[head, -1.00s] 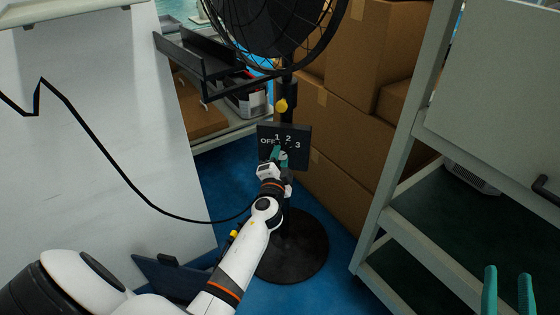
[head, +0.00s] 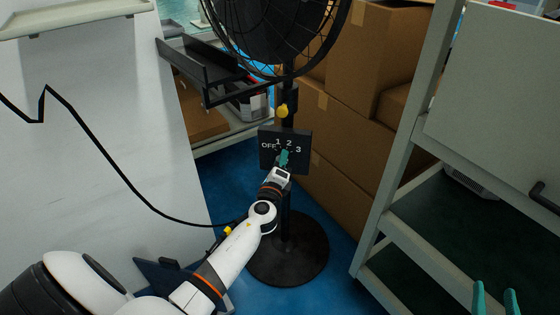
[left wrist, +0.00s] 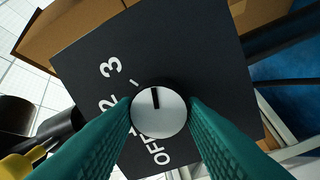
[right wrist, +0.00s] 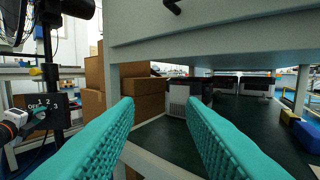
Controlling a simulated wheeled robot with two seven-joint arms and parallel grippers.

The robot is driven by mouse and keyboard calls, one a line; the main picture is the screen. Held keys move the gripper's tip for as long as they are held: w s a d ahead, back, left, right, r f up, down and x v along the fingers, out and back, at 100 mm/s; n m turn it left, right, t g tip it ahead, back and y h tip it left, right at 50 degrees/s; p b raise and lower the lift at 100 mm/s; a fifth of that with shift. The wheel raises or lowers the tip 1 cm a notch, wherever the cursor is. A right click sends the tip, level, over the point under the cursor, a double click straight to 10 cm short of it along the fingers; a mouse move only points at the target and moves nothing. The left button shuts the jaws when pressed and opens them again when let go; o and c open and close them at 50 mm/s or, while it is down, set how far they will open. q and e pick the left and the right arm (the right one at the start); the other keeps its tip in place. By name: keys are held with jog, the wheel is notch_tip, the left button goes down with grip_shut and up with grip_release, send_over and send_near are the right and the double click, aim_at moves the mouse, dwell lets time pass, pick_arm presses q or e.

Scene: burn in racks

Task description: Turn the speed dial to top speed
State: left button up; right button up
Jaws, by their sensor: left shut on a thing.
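The speed dial (left wrist: 158,120) is a round silver knob with a black pointer mark, on a black panel (head: 267,154) marked OFF, 1, 2, 3 on the fan's stand. My left gripper (head: 284,157) is shut on the dial, with one teal finger on each side of it in the left wrist view. There the pointer mark is on the side of the 3, a little clockwise of the tick beside that number. In the head view the gripper hides the dial. My right gripper (right wrist: 160,107) is open and empty, at the lower right of the head view (head: 495,292).
The fan (head: 270,35) stands on a round black base (head: 290,262). Brown boxes (head: 365,70) are stacked behind it, and a grey shelf rack (head: 385,200) stands at the right. A black cable (head: 125,180) hangs across the white panel (head: 90,130) at the left.

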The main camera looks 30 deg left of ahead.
pick_arm(q)
jog(key=shift+r+m+p, duration=0.1)
jog(key=shift+m+p, duration=0.3)
jog(key=shift+m, duration=1.1)
pick_arm(e)
jog(key=shift+s+d+f+g+h, duration=0.1)
jog(key=shift+d+f+g+h, duration=0.15)
jog(key=shift+f+g, duration=0.55)
jog(key=shift+s+d+f+g+h, duration=0.1)
jog(key=shift+f+g+h, duration=0.3)
jog(key=shift+f, duration=0.65)
pick_arm(q)
jog(key=o, duration=1)
jog(key=v, duration=1.2)
jog(key=shift+p, duration=0.3)
pick_arm(e)
jog(key=shift+s+d+f+g, duration=0.15)
jog(key=shift+s+f+g, duration=0.05)
jog(key=shift+f+g, duration=0.35)
jog(key=shift+s+d+f+g, duration=0.2)
jog(key=shift+f+g, duration=0.25)
jog(key=shift+f, duration=0.15)
